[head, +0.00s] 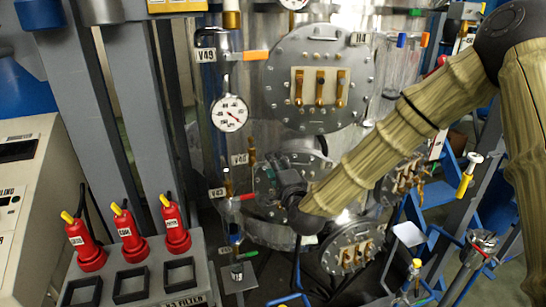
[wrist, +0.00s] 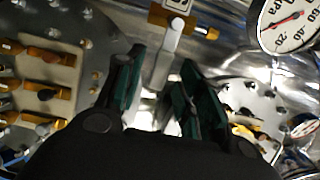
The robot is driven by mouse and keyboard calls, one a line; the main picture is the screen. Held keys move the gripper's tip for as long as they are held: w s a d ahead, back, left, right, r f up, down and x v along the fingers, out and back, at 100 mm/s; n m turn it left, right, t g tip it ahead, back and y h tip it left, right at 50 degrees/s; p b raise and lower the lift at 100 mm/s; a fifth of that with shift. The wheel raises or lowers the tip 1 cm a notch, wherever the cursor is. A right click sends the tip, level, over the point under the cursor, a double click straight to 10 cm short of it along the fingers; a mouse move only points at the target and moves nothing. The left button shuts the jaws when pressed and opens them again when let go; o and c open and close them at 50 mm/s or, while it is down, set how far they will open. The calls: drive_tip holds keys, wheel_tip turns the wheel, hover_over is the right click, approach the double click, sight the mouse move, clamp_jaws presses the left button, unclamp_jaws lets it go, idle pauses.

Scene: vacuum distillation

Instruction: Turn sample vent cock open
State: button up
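My gripper (wrist: 162,72) is open in the wrist view, its two dark green-padded fingers apart. A pale grey lever (wrist: 168,50) with a rounded end shows in the gap between the fingertips, with no clear contact on either side. It hangs from a brass fitting (wrist: 172,20) that has an orange tip at its right. This looks like the vent cock, but I cannot read its label. In the head view my gripper (head: 268,181) is small and dark, low at the vessel front, near the V43 valve with a red handle (head: 243,197); its fingertips are hard to make out.
The metal vessel carries a bolted round flange (head: 318,78) above and another flange (head: 352,250) below right. A dial gauge (head: 229,113) hangs at the left, near an orange-handled V49 valve (head: 255,55). Red bottles (head: 128,232) stand in a grey rack at lower left.

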drive_tip(key=shift+p+x, duration=0.4)
drive_tip(key=shift+x, duration=0.8)
clamp_jaws()
